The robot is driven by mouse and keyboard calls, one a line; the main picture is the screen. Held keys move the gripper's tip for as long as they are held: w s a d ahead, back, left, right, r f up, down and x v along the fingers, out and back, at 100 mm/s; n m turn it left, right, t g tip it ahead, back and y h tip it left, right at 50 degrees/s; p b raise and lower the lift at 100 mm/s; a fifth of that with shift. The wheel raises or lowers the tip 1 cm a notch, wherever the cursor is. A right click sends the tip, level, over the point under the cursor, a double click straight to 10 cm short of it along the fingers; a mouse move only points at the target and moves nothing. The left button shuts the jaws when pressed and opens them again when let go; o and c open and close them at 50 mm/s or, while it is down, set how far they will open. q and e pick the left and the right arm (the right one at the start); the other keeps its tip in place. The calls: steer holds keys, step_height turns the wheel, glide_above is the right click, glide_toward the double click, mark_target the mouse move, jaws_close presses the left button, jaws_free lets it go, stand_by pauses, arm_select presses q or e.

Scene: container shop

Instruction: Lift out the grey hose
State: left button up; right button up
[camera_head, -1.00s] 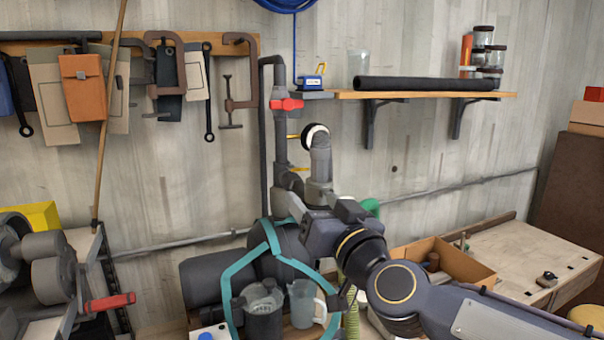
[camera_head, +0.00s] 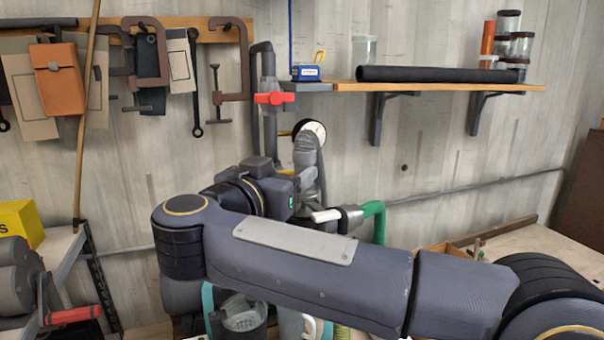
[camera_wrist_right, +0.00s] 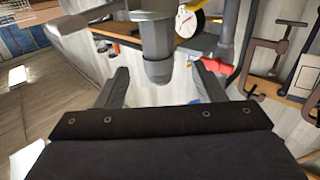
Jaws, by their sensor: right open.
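The grey hose (camera_head: 307,158) looks like an upright bent grey pipe just below the round white gauge; its lower end is hidden behind my arm. My right gripper (camera_head: 285,190) is beside its lower part in the head view, with its fingertips hidden. In the right wrist view, the two fingers of my right gripper (camera_wrist_right: 162,86) stand wide apart and open. The round end of a grey pipe (camera_wrist_right: 157,52), probably this hose, shows between or just beyond them; I see no finger touching it. My left gripper is not in view.
A red-handled valve (camera_head: 275,98) on a dark pipe stands close left of the hose. A green hose (camera_head: 376,222) is to the right. A wall shelf (camera_head: 440,87) holds a long black tube. My right arm covers much of the bench.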

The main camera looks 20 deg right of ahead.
mark_target(300, 165)
steer(key=p+x, duration=0.2)
steer(key=x, duration=0.5)
steer(key=shift+s+d+f, duration=0.1)
steer(key=shift+d+f, duration=0.1)
steer(key=c, duration=1.2)
steer(key=shift+r, duration=0.15)
